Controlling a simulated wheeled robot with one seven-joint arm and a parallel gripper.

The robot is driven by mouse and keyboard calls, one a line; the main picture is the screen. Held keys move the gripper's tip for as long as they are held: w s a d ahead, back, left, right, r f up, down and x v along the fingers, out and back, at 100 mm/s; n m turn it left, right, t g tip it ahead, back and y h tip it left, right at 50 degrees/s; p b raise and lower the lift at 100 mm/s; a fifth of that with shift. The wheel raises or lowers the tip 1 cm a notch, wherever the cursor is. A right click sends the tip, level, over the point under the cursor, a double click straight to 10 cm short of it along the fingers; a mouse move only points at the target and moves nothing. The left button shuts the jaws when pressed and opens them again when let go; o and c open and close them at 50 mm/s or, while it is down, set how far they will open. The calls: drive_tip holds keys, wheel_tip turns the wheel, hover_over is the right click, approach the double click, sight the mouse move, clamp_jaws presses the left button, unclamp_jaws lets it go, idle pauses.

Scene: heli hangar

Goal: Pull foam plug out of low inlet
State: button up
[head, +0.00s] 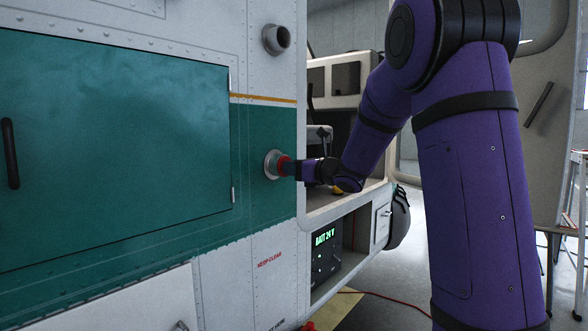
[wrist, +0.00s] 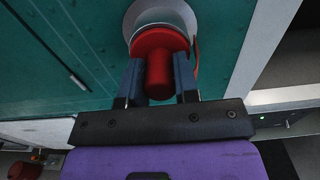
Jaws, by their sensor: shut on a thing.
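The red foam plug (wrist: 158,62) sits at the mouth of the low inlet (wrist: 178,14), a pale round metal ring on the green fuselage side. In the head view the plug (head: 284,166) shows as a small red piece at the inlet ring (head: 271,164). My gripper (wrist: 159,85) is shut on the plug's narrower red grip, one finger on each side. The plug's wide part is still at the ring; how deep it sits inside is hidden. In the head view my gripper (head: 293,168) is small and partly dark against the doorway.
A second, open inlet (head: 276,39) is higher on the grey panel. A green door with a black handle (head: 10,153) is at left. The open cabin doorway is right of the inlet, with a battery unit (head: 326,254) below. A red cable (head: 395,302) lies on the floor.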

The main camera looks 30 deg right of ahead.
drive_tip(key=v, duration=0.9)
idle(1.8)
idle(0.5)
